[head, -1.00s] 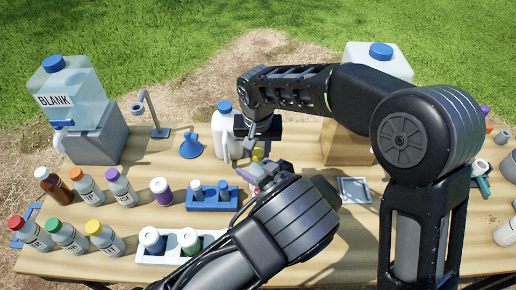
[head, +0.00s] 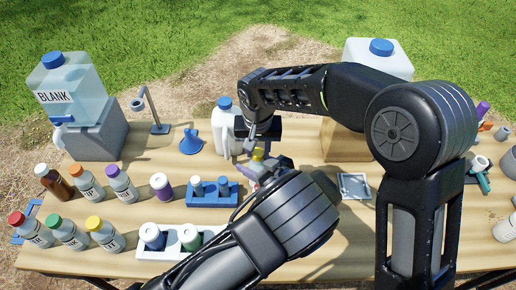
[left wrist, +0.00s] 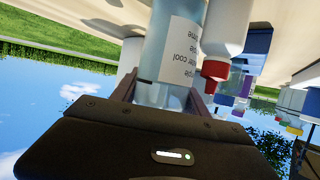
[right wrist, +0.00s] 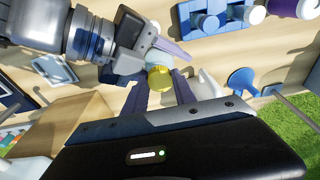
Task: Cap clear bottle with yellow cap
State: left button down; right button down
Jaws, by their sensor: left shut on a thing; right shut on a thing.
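The clear bottle (left wrist: 178,45) with a white printed label is between the fingers of my left gripper (left wrist: 165,90). In the head view my left gripper (head: 262,172) holds it above the middle of the table. My right gripper (right wrist: 161,92) is shut on the yellow cap (right wrist: 158,78), which also shows in the head view (head: 258,154). The cap is at the bottle's mouth end, close against it. I cannot tell whether it is seated or threaded. My arms hide much of the bottle in the head view.
A white jug (head: 224,135) stands just behind the grippers. A blue rack (head: 212,200) and a white tray (head: 157,254) with bottles are at left. Several capped bottles stand farther left, near the BLANK carboy (head: 85,90). A square dish (head: 353,186) lies right.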

jog(key=shift+f, duration=0.6)
jog(key=c, duration=1.1)
grip_release()
jog(key=shift+o, duration=0.4)
jog(key=shift+d, duration=0.1)
jog(key=shift+d, duration=0.1)
jog(key=shift+r, duration=2.3)
jog(key=shift+c, duration=0.3)
